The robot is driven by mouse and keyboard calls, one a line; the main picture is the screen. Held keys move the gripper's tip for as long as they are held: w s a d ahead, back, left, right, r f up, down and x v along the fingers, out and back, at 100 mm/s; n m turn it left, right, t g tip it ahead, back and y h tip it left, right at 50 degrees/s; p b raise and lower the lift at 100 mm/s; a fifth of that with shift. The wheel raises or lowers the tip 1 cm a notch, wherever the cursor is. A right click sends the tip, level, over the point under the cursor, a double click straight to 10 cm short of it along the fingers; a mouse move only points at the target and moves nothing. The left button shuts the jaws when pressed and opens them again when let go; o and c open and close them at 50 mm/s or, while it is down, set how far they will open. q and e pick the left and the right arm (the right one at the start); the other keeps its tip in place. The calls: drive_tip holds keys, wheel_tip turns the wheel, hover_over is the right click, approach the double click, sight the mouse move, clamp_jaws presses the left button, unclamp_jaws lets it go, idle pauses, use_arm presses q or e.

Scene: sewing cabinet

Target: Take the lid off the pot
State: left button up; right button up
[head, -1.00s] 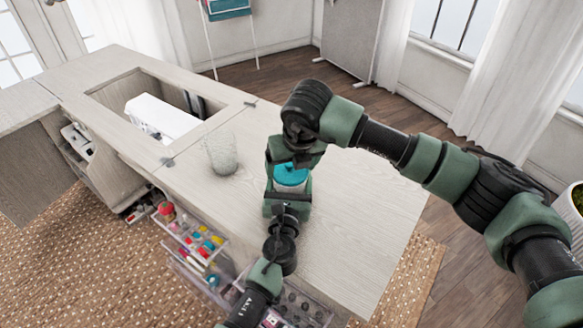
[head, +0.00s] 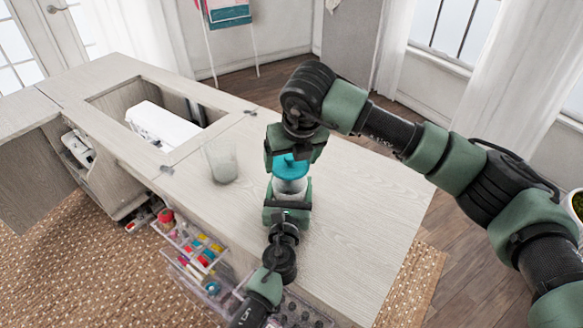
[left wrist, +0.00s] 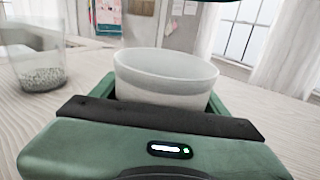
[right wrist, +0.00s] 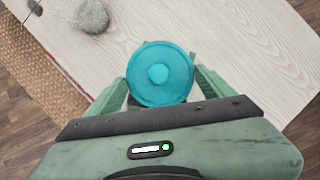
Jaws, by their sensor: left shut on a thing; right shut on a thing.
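The teal lid (head: 291,166) is held in my right gripper (head: 296,156), which is shut on it from above. The lid also shows as a round disc with a knob between the fingers in the right wrist view (right wrist: 160,74). The white pot (head: 289,187) stands below the lid, at the front part of the cabinet top. My left gripper (head: 288,204) is shut around the pot. In the left wrist view the pot (left wrist: 165,85) has an open, bare rim, apart from the lid. The inside of the pot is mostly hidden.
A clear glass with pale beads (head: 222,168) stands left of the pot. A white sewing machine (head: 162,124) sits in the recess further left. Drawers of sewing supplies (head: 190,245) jut out below the front edge. The top (head: 365,195) right of the pot is clear.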

use_arm(q)
drive_tip(key=o, duration=2.2)
drive_tip(key=shift+c, duration=0.2)
